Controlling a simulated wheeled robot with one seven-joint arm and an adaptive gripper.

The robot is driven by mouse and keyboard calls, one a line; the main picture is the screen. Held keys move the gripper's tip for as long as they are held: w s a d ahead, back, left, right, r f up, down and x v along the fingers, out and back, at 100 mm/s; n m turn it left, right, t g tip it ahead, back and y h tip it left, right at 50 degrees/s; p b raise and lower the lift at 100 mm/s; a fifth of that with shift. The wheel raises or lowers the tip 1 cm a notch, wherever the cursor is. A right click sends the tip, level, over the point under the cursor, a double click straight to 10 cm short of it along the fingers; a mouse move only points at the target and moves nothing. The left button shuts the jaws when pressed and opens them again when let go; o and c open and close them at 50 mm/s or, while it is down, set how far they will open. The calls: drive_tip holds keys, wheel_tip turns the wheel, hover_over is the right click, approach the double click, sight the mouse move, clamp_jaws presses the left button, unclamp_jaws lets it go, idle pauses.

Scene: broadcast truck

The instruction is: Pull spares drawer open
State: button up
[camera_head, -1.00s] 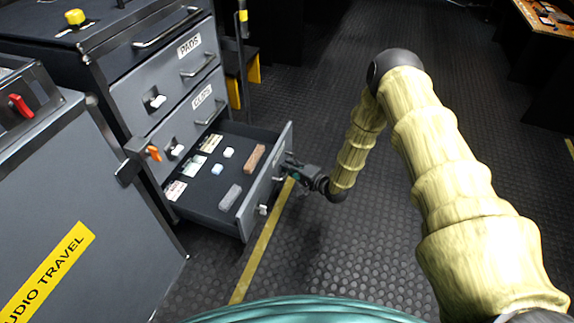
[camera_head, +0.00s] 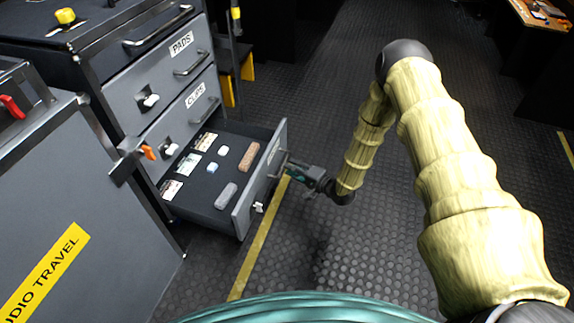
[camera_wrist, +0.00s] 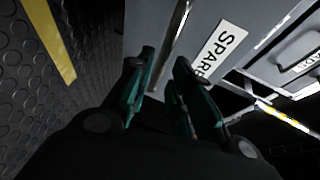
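The spares drawer (camera_head: 241,205) is the lowest of the grey cabinet's labelled drawers and stands well open in the head view. Several small items lie on its dark floor. Its front, with a partly hidden "SPARE…" label (camera_wrist: 221,52), fills the upper middle of the wrist view. The drawer's bar handle (camera_wrist: 176,45) runs between my fingertips in the wrist view. My gripper (camera_head: 287,168) is at the outer face of the drawer front. Its two fingers (camera_wrist: 164,60) are apart, on either side of the handle. I cannot tell whether either finger touches it.
The PADS drawer (camera_head: 158,80) and CLIPS drawer (camera_head: 180,122) above are shut. A grey case marked "AUDIO TRAVEL" (camera_head: 110,235) stands at the left, close to the cabinet. A yellow floor line (camera_head: 258,245) passes by the drawer front. The dark studded floor (camera_head: 330,250) around my arm is clear.

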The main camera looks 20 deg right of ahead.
drive_tip(key=v, duration=0.7)
drive_tip(key=shift+s, duration=0.15)
drive_tip(key=shift+d, duration=0.15)
drive_tip(key=s+a+f+n+g+h, duration=0.2)
drive_tip(key=s+a+f+g, duration=0.15)
drive_tip(key=s, duration=0.55)
drive_tip(key=s+a+f+n+g+h, duration=0.2)
drive_tip(key=s+f+n+g+h, duration=0.15)
drive_tip(key=s, duration=0.55)
drive_tip(key=s+d+r+n+g+h, duration=0.1)
drive_tip(key=s+n+g+h, duration=0.15)
drive_tip(key=s, duration=0.95)
drive_tip(key=s+d+r+n+g+h, duration=0.15)
drive_tip(key=s+g, duration=0.25)
drive_tip(key=s, duration=0.8)
wheel_tip(320, 180, up, 36)
drive_tip(key=p, duration=3.7)
drive_tip(key=shift+w+a+r+y, duration=0.2)
drive_tip(key=shift+a+y, duration=0.05)
drive_tip(key=shift+y, duration=0.2)
